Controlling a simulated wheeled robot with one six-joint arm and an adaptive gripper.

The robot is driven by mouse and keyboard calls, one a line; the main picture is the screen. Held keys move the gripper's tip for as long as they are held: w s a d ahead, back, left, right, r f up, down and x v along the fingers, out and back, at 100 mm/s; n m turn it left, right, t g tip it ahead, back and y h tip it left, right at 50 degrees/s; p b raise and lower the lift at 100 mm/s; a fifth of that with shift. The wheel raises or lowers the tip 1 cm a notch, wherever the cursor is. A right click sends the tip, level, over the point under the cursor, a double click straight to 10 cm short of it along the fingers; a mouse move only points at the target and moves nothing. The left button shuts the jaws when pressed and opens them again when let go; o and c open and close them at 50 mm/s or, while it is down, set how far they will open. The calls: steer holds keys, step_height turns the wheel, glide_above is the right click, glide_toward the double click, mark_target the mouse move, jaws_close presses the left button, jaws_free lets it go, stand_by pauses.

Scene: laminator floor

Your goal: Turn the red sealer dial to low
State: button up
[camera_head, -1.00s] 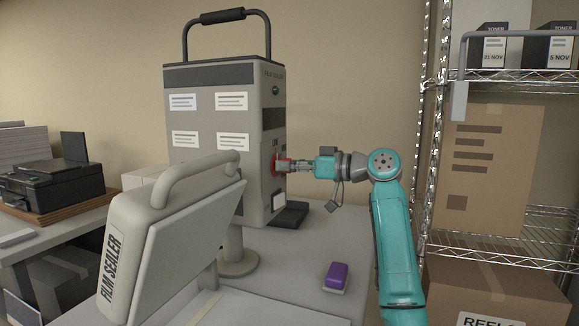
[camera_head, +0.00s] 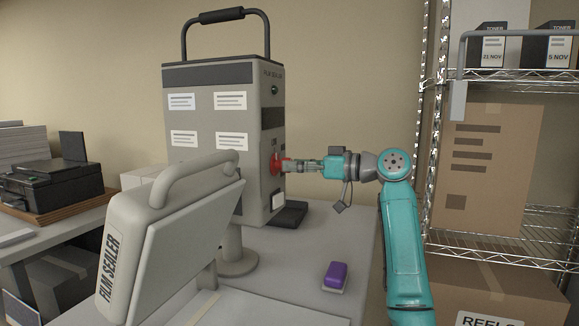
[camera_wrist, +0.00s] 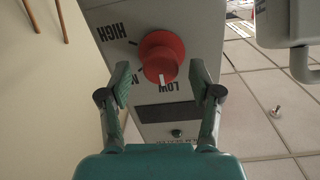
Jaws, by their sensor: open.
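The red dial (camera_head: 276,164) is on the right-hand face of the grey film sealer (camera_head: 212,110). In the wrist view the round red dial (camera_wrist: 160,55) sits between the printed words HIGH and LOW (camera_wrist: 176,87). A third label is mostly hidden by the dial and a finger. The dial's white mark (camera_wrist: 162,79) points toward the near edge of LOW. My gripper (camera_head: 290,165) is open in front of the dial. Its fingertips (camera_wrist: 160,72) are on either side of the dial, with visible gaps in the wrist view.
A purple block (camera_head: 335,277) lies on the table (camera_head: 300,255). A wire shelf (camera_head: 520,250) with boxes stands to the right of my arm. The table around the purple block is clear.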

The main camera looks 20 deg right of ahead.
steer(key=v, duration=0.9)
steer(key=shift+s+d, duration=0.3)
steer(key=shift+d, duration=0.1)
